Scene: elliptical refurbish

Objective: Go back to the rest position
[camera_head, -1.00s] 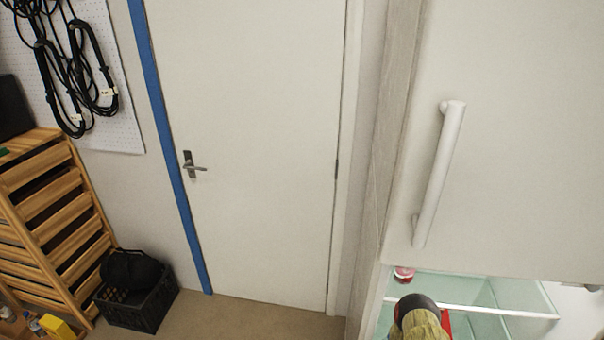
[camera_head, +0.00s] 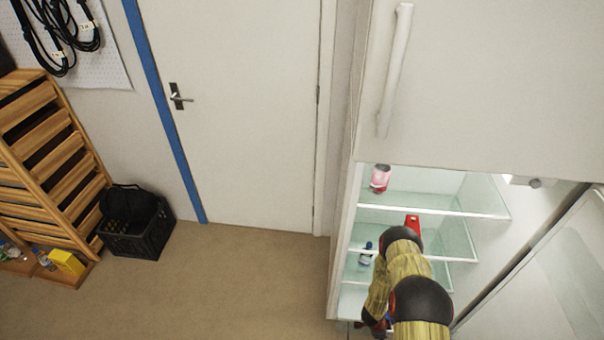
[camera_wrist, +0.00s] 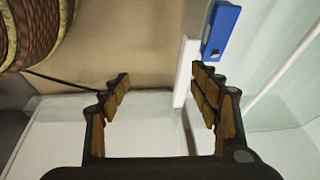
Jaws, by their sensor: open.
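My gripper (camera_wrist: 160,88) is open in the wrist view, with its two brown-padded fingers apart and nothing between them. Beyond the fingers are tan floor and a white panel edge (camera_wrist: 186,72). A blue block-like thing (camera_wrist: 221,30) is just past the right finger, apart from it. In the head view my arm reaches in front of the open fridge (camera_head: 342,230); its black and straw-coloured links hide part of the lower shelves. I cannot make out the fingers there.
A pink-red can (camera_head: 380,178) stands on the upper glass shelf (camera_head: 435,200). A small blue-capped bottle (camera_head: 366,254) is lower down. The open fridge door (camera_head: 550,275) is right of my arm. A black crate (camera_head: 140,235) and wooden rack (camera_head: 45,150) are left. Floor between is clear.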

